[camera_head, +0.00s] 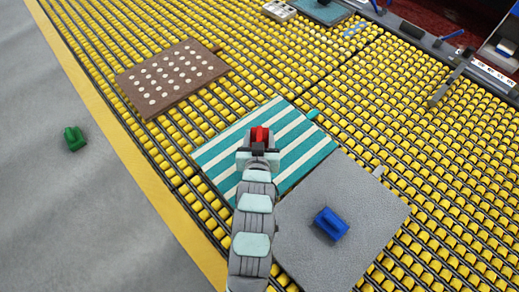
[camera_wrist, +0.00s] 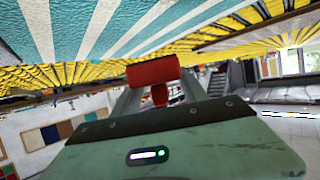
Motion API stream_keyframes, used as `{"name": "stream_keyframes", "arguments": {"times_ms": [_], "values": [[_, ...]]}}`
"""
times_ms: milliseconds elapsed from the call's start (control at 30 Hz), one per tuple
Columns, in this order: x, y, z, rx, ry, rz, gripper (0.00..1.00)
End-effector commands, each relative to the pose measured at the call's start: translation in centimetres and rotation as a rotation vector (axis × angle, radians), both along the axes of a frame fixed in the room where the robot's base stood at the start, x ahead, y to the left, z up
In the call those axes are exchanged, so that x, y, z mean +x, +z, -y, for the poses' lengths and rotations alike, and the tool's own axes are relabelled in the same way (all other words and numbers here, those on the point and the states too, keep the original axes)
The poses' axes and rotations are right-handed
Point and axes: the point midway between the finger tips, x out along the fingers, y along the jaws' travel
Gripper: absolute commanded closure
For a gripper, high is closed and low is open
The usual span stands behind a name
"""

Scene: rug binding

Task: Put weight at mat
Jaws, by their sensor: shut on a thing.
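A red weight (camera_head: 260,136) is held in my gripper (camera_head: 259,146), over the teal and white striped mat (camera_head: 306,158). In the wrist view, the red weight (camera_wrist: 153,72) sits between the fingers, close to the striped mat (camera_wrist: 130,25). I cannot tell whether it touches the mat. A blue weight (camera_head: 330,224) rests on a plain grey mat (camera_head: 365,200) at the lower right. A green weight (camera_head: 74,138) lies on the grey floor at the left. A brown mat with pale dots (camera_head: 172,78) lies at the upper left with no weight on it.
The mats lie on a bed of yellow rollers (camera_head: 440,155). A yellow edge strip (camera_head: 125,150) borders it on the left, beside the grey floor (camera_head: 60,220). A dark machine rail (camera_head: 430,40) runs along the upper right.

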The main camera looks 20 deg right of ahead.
Motion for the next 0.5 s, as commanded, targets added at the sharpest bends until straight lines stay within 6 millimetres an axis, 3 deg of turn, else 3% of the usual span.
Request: {"name": "stream_keyframes", "arguments": {"times_ms": [100,367,500], "values": [[0.0,-1.7,0.0,0.0,-0.001,0.0,1.0],[0.0,-3.0,0.1,-0.001,-0.001,0.004,1.0],[0.0,-4.8,0.1,0.0,-0.002,0.001,1.0]]}}
